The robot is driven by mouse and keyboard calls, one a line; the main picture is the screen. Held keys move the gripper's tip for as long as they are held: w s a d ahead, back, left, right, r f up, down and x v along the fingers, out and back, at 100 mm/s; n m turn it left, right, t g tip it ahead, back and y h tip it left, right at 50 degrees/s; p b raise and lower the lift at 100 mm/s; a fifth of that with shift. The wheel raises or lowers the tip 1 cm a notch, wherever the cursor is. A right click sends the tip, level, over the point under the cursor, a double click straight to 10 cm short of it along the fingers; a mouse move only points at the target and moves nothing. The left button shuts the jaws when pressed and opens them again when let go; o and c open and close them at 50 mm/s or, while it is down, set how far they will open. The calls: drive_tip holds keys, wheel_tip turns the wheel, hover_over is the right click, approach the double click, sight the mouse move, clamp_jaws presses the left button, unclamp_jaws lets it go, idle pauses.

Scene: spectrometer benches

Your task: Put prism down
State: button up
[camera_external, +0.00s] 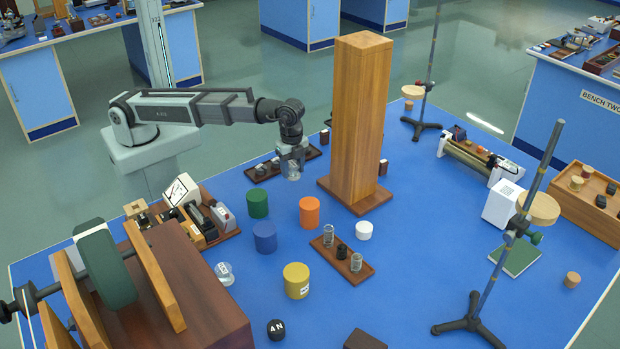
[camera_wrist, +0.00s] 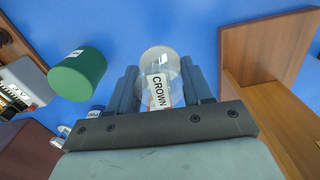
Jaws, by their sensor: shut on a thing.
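My gripper (camera_external: 291,165) hangs above the blue bench top, left of the tall wooden column. It is shut on a clear glass prism (camera_external: 291,171) that sticks out below the fingers. In the wrist view the prism (camera_wrist: 160,64) sits between the two dark fingers of the gripper (camera_wrist: 160,88). It has a rounded clear end and a white label reading "CROWN". In the external view the prism appears held above the bench, but the exact gap beneath it is hard to tell. The fingers cover its sides.
The wooden column (camera_external: 358,120) stands close on the right. Green (camera_external: 258,203), orange (camera_external: 309,212), blue (camera_external: 265,237) and yellow (camera_external: 296,281) cylinders stand in front. A dark rack (camera_external: 266,169) lies just behind. Another clear piece (camera_external: 225,273) rests on the bench. Open blue surface lies at front right.

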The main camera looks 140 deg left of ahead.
drive_tip(key=shift+r, duration=0.85)
drive_tip(key=w+d+r+m, duration=0.1)
drive_tip(key=w+d+r, duration=0.3)
drive_tip(key=w+d, duration=0.45)
drive_tip(key=w+d+r+m, duration=0.2)
drive_tip(key=w+d+r, duration=0.3)
drive_tip(key=d, duration=0.7)
drive_tip(key=n, duration=0.4)
approach(264, 228)
drive_tip(key=shift+w+f, duration=0.1)
drive_tip(key=shift+f, duration=2.75)
drive_tip(key=o, duration=1.1)
drive_tip(key=shift+f, duration=0.1)
